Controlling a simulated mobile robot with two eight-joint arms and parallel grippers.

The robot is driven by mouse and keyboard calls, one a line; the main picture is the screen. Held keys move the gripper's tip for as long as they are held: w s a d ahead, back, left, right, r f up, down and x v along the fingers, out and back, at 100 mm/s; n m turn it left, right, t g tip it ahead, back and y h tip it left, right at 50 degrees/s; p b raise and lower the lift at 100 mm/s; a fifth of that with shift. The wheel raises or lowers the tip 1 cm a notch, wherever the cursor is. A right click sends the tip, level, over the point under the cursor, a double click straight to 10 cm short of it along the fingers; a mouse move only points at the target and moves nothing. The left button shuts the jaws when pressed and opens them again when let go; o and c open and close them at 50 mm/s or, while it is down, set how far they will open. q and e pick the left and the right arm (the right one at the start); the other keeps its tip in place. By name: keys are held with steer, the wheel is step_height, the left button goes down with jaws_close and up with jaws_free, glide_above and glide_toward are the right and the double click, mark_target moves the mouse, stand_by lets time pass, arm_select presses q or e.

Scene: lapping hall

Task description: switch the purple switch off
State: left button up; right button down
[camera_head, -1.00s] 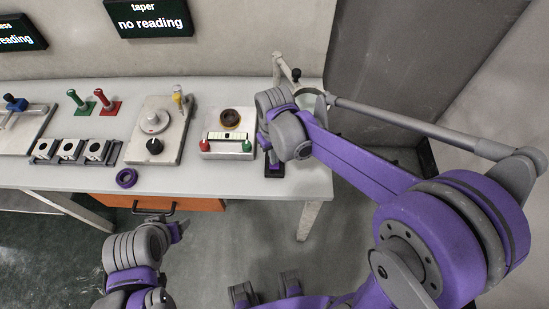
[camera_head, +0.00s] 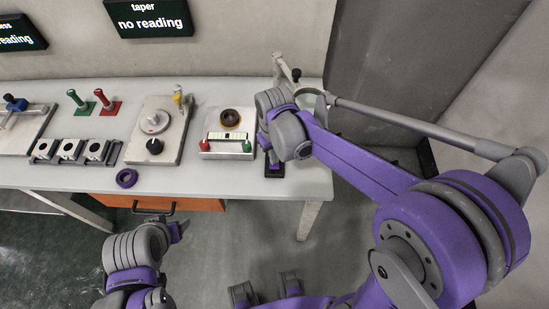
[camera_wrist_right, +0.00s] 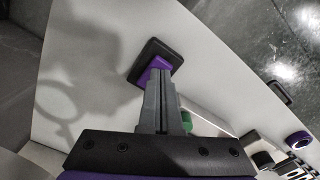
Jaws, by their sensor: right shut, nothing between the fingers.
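The purple switch (camera_head: 274,169) sits on a black base near the right front of the grey table. In the right wrist view the purple switch (camera_wrist_right: 158,66) shows just beyond my fingertips, partly hidden behind them. My right gripper (camera_wrist_right: 160,78) is shut and empty, its tips over or against the switch; I cannot tell whether they touch it. In the head view my right wrist hides most of that gripper. My left gripper (camera_head: 179,229) is in front of the table, away from the switch; its fingers are too small to read.
Left of the switch stands a plate with a red and a green knob (camera_head: 227,148). A plate with a black dial (camera_head: 155,147) is further left. A purple ring (camera_head: 127,178) lies near the front edge. A grey wall panel (camera_head: 400,60) rises at the right.

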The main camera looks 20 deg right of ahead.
arm_select(q)
steer(key=shift+s+f+b, duration=0.25)
steer(key=shift+f+b, duration=0.4)
steer(key=shift+f, duration=0.15)
arm_select(e)
steer(key=shift+f, duration=1)
steer(key=shift+r, duration=0.1)
steer(key=shift+r+p, duration=2)
steer(key=shift+r, duration=1.45)
arm_select(q)
steer(key=r, duration=0.1)
steer(key=w+r, duration=0.1)
steer(key=r, duration=0.3)
steer(key=shift+w, duration=0.4)
steer(key=shift+s, duration=0.1)
arm_select(e)
steer(key=s+d+r+m+t, duration=0.1)
steer(key=s+d+t, duration=0.1)
steer(key=s, duration=0.4)
steer(key=s+d+m+t, duration=0.1)
steer(key=s+d+t, duration=0.2)
steer(key=s, duration=0.4)
steer(key=shift+d+r+m+t, duration=0.3)
steer(key=shift+d+r+m, duration=0.1)
steer(key=shift+d, duration=0.4)
